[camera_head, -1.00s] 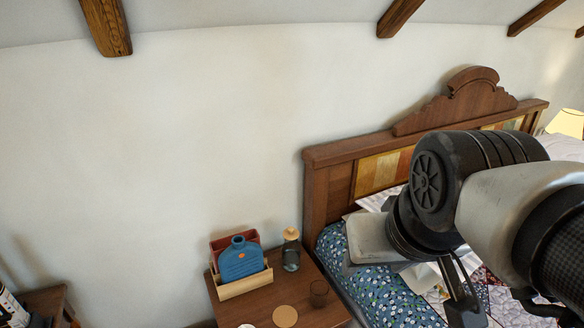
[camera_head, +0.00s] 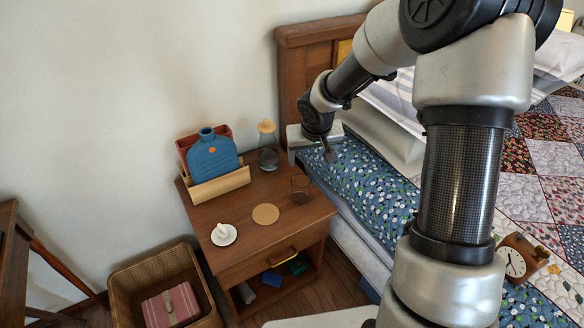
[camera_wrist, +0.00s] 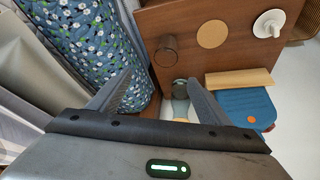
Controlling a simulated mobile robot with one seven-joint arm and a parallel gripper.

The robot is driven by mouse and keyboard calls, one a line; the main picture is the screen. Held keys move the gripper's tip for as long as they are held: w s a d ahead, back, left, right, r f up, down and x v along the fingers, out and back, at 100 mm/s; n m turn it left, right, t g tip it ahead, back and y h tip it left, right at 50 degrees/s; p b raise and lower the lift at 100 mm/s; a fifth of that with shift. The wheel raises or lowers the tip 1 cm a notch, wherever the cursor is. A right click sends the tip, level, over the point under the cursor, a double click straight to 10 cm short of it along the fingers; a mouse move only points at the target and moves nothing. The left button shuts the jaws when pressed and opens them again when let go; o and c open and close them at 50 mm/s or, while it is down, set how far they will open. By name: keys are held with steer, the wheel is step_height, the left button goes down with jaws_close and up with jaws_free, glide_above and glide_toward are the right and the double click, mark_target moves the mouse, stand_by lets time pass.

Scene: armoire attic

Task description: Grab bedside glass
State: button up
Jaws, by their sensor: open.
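The bedside glass, a small brown see-through tumbler (camera_head: 301,186), stands upright on the right part of the wooden nightstand (camera_head: 240,236), near the bed. In the wrist view the glass (camera_wrist: 166,52) shows beyond my fingertips, apart from them. My gripper (camera_head: 328,153) is over the bed's edge by the headboard, above and behind the glass. In the wrist view its two fingers (camera_wrist: 158,80) are spread with nothing held between them. A clear carafe (camera_head: 268,152) with a pale stopper stands at the back of the nightstand; in the wrist view it is partly hidden by a finger.
A blue bottle-shaped object (camera_head: 212,158) sits in a wooden holder at the back left of the nightstand. A round cork coaster (camera_head: 265,214) and a white dish (camera_head: 223,235) lie in front. The bed (camera_head: 372,200) borders the right side. A wicker basket (camera_head: 150,272) stands on the floor.

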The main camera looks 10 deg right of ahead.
steer(key=b, duration=0.4)
glide_toward(301, 183)
steer(key=shift+s+f+y, duration=0.3)
steer(key=shift+s+f, duration=0.1)
steer(key=shift+s, duration=0.3)
steer(key=shift+b+x, duration=0.75)
steer(key=shift+x, duration=2.35)
steer(key=shift+w, duration=0.1)
